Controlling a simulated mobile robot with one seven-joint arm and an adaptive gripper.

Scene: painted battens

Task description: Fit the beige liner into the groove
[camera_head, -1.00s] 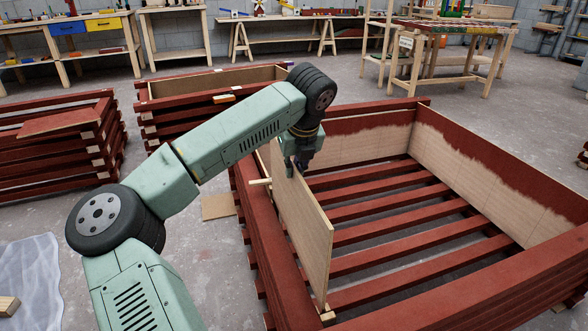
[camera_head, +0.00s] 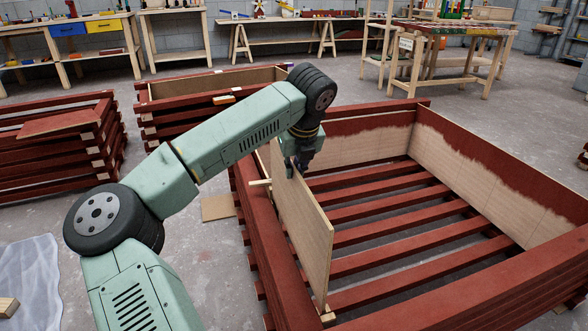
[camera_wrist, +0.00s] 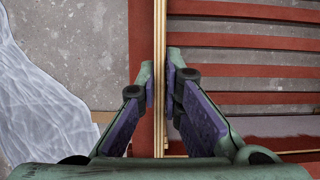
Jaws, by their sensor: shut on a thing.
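The beige liner (camera_head: 303,230) is a thin upright board at the left side of the red batten crate (camera_head: 430,292). My gripper (camera_head: 301,170) is shut on the liner's top edge. In the wrist view the liner's edge (camera_wrist: 160,40) runs straight between the fingers of my gripper (camera_wrist: 160,90). The liner stands just inside the crate's left wall (camera_head: 262,222), with its near lower corner close to a small pale block (camera_head: 328,317). The groove itself is hidden, so I cannot tell whether the liner's lower edge sits in it.
Beige panels line the crate's right side (camera_head: 478,165) and far side (camera_head: 365,145). Red slats with gaps form its floor. More red crates (camera_head: 62,140) stand at the left. A crumpled clear sheet (camera_head: 28,275) lies on the floor. Workbenches line the back.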

